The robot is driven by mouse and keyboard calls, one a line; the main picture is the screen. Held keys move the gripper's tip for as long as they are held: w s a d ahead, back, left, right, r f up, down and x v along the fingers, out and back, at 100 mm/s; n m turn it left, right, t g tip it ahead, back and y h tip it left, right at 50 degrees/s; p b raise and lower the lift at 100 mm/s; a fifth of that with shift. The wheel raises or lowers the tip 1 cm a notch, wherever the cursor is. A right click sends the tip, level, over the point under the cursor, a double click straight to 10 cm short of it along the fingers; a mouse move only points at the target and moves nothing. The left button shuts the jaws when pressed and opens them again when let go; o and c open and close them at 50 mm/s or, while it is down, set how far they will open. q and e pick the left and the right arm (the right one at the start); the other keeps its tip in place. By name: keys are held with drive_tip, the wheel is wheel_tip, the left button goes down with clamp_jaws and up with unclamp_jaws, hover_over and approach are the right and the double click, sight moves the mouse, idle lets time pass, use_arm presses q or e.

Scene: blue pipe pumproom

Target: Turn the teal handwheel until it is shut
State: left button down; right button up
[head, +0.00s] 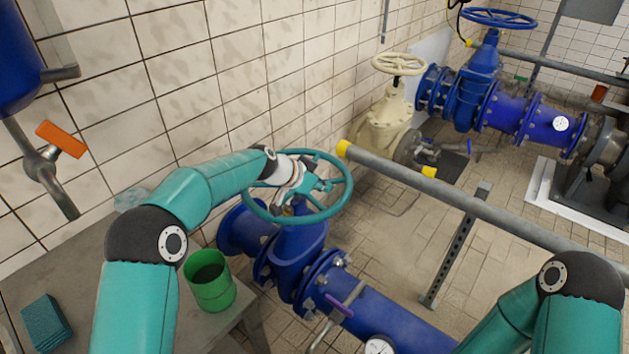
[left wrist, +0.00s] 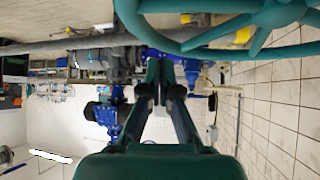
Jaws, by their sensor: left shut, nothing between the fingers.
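The teal handwheel (head: 349,188) sits on top of a blue valve (head: 297,245) in the middle of the head view. My left arm reaches in from the left, and my left gripper (head: 322,184) is over the wheel, near its hub and spokes. In the left wrist view its two fingers (left wrist: 162,88) are together with nothing between them. The wheel's rim and spokes cross the top of that view (left wrist: 225,28). I cannot tell whether the fingers touch the wheel. Only a bent part of my right arm shows at the lower right; its gripper is out of view.
A grey rail (head: 470,208) with yellow ends runs right of the wheel. A green cup (head: 209,283) and a teal sponge-like block (head: 46,322) stand on the bench at left. A cream-wheeled valve (head: 388,118) and a blue-wheeled valve (head: 478,85) stand behind. An orange-handled tap (head: 62,138) is on the left.

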use_arm(q)
drive_tip(key=shift+s+a+f+p, duration=0.15)
drive_tip(key=shift+f+p, duration=0.45)
drive_tip(key=shift+f, duration=1.75)
